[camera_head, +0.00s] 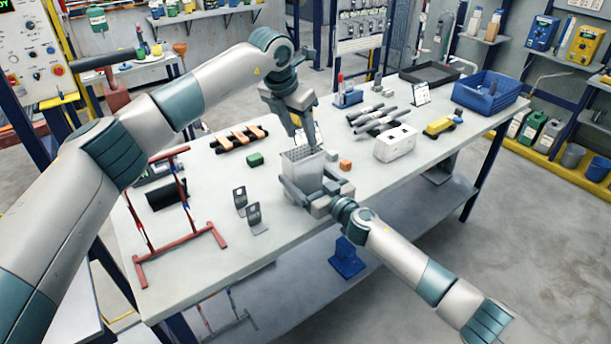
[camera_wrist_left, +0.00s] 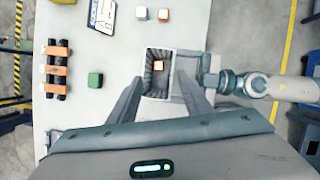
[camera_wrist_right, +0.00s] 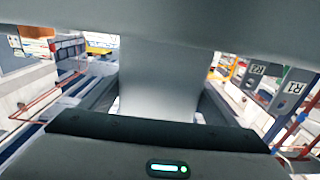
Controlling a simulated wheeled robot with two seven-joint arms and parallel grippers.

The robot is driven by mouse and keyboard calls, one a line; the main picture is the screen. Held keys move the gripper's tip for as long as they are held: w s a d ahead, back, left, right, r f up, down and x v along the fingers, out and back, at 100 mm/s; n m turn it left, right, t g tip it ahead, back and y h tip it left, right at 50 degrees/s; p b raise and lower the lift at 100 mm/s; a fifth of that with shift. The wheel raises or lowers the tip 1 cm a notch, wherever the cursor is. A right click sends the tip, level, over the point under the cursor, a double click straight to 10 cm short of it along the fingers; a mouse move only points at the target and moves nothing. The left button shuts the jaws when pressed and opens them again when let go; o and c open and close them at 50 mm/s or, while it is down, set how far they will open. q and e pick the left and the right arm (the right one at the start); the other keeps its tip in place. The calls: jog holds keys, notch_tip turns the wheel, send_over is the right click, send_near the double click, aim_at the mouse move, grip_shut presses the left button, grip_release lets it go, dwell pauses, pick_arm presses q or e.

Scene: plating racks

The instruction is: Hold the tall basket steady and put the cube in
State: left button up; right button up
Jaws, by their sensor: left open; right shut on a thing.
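The tall basket (camera_head: 303,172) is a grey, open-topped box with slotted walls, upright at the table's front. My right gripper (camera_head: 309,183) is shut on it from the front; the pale wall fills the middle of the right wrist view (camera_wrist_right: 158,90). My left gripper (camera_head: 301,138) is open, pointing down over the basket's mouth. In the left wrist view an orange cube (camera_wrist_left: 158,65) shows inside the basket's opening, between the open fingers and touching neither. I cannot tell whether it rests on the bottom. Another orange cube (camera_head: 345,165) lies on the table beside the basket.
A green block (camera_head: 255,159) and a white cube (camera_head: 332,155) lie near the basket. A red rack (camera_head: 185,215) and two dark angled plates (camera_head: 240,198) stand left. A white box (camera_head: 396,143), yellow toy truck (camera_head: 441,127) and blue crate (camera_head: 487,95) are right.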

jog(key=shift+s+d+f, duration=0.15)
jog(key=shift+d+f, duration=0.1)
jog(key=shift+f, duration=0.25)
pick_arm(q)
notch_tip(320, 180, up, 6)
jog(key=shift+s, duration=0.15)
pick_arm(e)
jog(key=shift+d+f, duration=0.1)
jog(key=shift+d, duration=0.15)
jog(key=o, duration=1.2)
jog(key=shift+c, duration=0.2)
jog(key=shift+w+d, duration=0.1)
jog(key=shift+w, duration=0.15)
jog(key=shift+s+r, duration=0.25)
jog(key=shift+s, duration=0.1)
pick_arm(q)
jog(key=shift+d, duration=0.1)
pick_arm(e)
jog(key=v, duration=1.1)
jog(key=shift+d+f, duration=0.15)
jog(key=shift+d, duration=0.15)
